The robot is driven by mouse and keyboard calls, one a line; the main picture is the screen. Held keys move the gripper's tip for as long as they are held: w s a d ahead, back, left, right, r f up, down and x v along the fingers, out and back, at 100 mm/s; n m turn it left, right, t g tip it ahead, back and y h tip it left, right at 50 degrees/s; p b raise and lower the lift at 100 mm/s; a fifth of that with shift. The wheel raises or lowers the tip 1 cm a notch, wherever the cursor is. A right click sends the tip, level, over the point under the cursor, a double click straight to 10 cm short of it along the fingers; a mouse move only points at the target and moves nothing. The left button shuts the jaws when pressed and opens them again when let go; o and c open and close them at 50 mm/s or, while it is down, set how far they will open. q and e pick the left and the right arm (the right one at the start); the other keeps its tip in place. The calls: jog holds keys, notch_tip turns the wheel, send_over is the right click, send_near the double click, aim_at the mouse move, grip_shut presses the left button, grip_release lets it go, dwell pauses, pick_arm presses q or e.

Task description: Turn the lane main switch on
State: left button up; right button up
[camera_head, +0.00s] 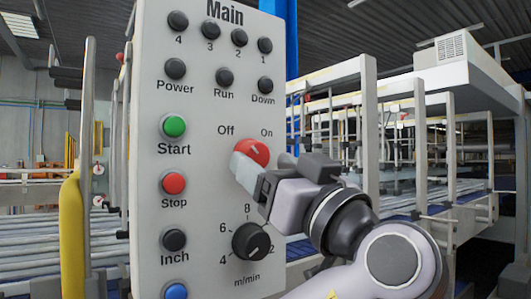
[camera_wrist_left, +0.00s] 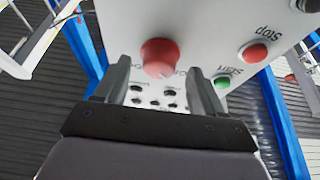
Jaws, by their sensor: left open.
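The lane main switch is a red round knob (camera_head: 252,151) below the labels Off and On on the white Main panel (camera_head: 208,115). The knob's set position is hard to tell. My left gripper (camera_head: 243,168) is at the knob, covering its lower part in the head view. In the left wrist view the red knob (camera_wrist_left: 160,56) lies between the tips of the two open dark fingers (camera_wrist_left: 161,80). A gap shows on each side of it, so the fingers are not closed on it. My right gripper is not in view.
The panel also carries a green Start button (camera_head: 174,126), a red Stop button (camera_head: 173,183), a black Inch button (camera_head: 173,240) and a black speed dial (camera_head: 251,241) close below my gripper. A yellow post (camera_head: 72,235) stands left. Conveyor frames stand behind.

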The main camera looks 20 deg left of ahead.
pick_arm(q)
jog(key=shift+w+a+r, duration=0.25)
jog(key=shift+w+a, duration=0.1)
jog(key=shift+a, duration=0.15)
jog(key=c, duration=1.1)
jog(key=shift+o, duration=0.3)
jog(key=shift+f, duration=0.1)
